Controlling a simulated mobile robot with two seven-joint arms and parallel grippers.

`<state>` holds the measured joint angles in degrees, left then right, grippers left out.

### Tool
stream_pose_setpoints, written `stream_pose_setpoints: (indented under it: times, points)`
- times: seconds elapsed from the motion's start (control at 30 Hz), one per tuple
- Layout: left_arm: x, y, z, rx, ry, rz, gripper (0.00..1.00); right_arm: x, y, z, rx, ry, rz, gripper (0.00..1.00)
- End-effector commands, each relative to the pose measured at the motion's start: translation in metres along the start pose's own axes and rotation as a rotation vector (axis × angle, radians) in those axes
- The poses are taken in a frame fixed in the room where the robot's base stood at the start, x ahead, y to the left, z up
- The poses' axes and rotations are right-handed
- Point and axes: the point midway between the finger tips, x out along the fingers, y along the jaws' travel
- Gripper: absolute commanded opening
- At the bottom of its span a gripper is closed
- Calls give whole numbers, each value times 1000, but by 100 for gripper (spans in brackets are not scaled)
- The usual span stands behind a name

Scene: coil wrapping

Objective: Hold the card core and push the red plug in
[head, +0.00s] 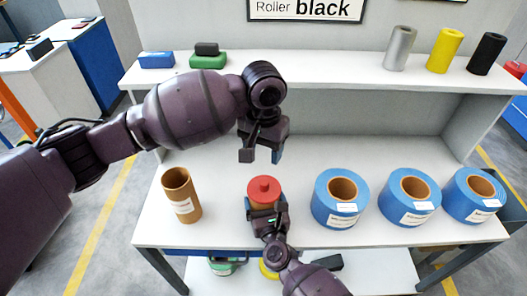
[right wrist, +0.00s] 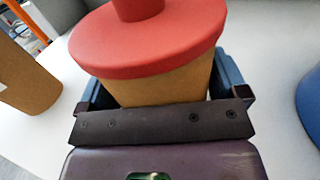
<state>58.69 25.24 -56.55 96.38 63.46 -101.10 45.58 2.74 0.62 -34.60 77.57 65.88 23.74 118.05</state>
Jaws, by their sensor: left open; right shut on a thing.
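The red plug (head: 264,188), a disc with a knob, sits on top of a brown card core near the table's front edge. In the right wrist view the plug (right wrist: 150,42) covers the top of the card core (right wrist: 165,86), with no clear gap under its rim; how deep it sits is hidden. My right gripper (head: 267,211) is shut on this core, its fingers (right wrist: 160,88) on either side below the plug. My left gripper (head: 262,156) is open and empty, above and behind the plug, apart from it.
Another card core (head: 181,196) with a label stands upright to the left. Three blue coils (head: 341,199) stand to the right. A raised shelf (head: 310,70) at the back carries grey, yellow (head: 445,48) and black rollers, plus blue and green blocks. A sign (head: 305,9) reads "Roller black".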

Motion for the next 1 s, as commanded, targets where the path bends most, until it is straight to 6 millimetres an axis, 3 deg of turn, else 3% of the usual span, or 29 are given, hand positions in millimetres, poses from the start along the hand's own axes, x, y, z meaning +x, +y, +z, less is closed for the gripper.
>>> stream_pose_setpoints:
  times: [0.2, 0.23, 0.27, 0.67, 1.0]
  points:
    - [0, 0, 0, 0, 0, 0, 58, 0, 0, 0, 0, -1, 0, 67]
    - [0, 0, 0, 0, 0, 0, 58, 0, 0, 0, 0, -1, 0, 95]
    - [0, 0, 0, 0, 0, 0, 58, 0, 0, 0, 0, -1, 0, 99]
    - [0, 0, 0, 0, 0, 0, 58, -10, 0, 0, 1, 0, 0, 100]
    - [0, 0, 0, 0, 0, 0, 58, -69, 0, -1, -1, 2, 0, 100]
